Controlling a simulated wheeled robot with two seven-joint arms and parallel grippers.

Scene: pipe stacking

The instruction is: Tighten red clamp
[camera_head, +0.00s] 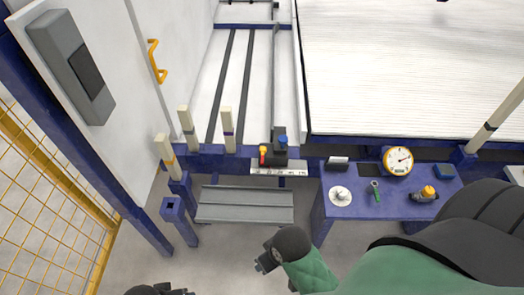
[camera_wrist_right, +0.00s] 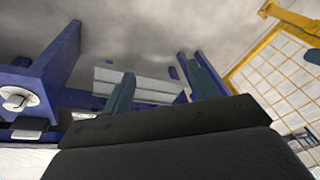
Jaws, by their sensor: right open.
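A small red handle with a yellow top (camera_head: 263,155), which looks like the red clamp, stands on the left side of a dark block on the blue beam. A blue knob (camera_head: 283,141) is beside it on the right. My right gripper (camera_head: 264,264) is below and apart from the clamp, over the floor. In the right wrist view its two fingers (camera_wrist_right: 163,88) are spread with nothing between them. My left gripper (camera_head: 165,290) shows only as a dark part at the bottom edge; its fingers are not clear. The red clamp is not discernible in the wrist view.
A blue table (camera_head: 350,209) at the right holds a dial gauge (camera_head: 398,160), a green-handled tool (camera_head: 376,191) and other small items. Several pale posts (camera_head: 228,130) stand left of the clamp. A grey step (camera_head: 245,205) lies below the beam. A yellow mesh fence (camera_head: 50,220) is at left.

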